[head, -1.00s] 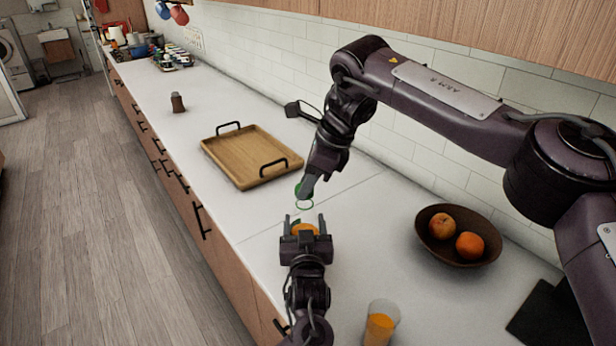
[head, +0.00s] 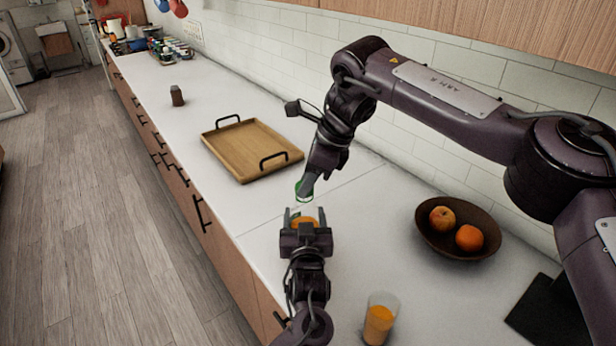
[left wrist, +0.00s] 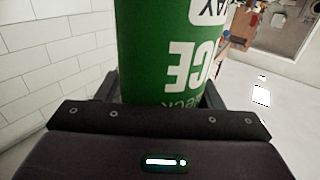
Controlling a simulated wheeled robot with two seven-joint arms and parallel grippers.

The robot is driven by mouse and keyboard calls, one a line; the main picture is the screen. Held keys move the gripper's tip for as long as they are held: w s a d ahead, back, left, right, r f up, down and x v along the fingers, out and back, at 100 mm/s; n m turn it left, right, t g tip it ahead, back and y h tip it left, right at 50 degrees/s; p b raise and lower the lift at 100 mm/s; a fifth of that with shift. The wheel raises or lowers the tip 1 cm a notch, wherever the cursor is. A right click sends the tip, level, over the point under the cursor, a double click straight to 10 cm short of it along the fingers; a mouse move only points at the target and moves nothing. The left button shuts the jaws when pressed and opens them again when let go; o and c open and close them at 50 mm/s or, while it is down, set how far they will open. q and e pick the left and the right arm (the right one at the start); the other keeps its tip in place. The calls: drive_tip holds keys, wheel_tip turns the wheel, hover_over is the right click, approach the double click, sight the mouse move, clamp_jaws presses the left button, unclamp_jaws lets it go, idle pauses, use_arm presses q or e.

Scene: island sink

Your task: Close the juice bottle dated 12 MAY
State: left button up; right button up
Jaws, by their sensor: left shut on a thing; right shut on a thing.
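The juice bottle is in my left gripper (head: 305,219), which is shut on it. In the head view orange (head: 303,222) shows between the left fingers. My right gripper (head: 306,184) is shut on a small green cap (head: 303,196), just above and beyond the bottle. Cap and bottle look apart, though the fingers partly hide both.
A glass of orange juice (head: 380,318) stands at the front right. A dark bowl (head: 427,236) with two orange fruits is further right. A wooden tray (head: 250,150) with black handles lies behind. The white counter is clear around the grippers; a tiled wall runs along the right.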

drive_tip(key=shift+f, duration=0.3)
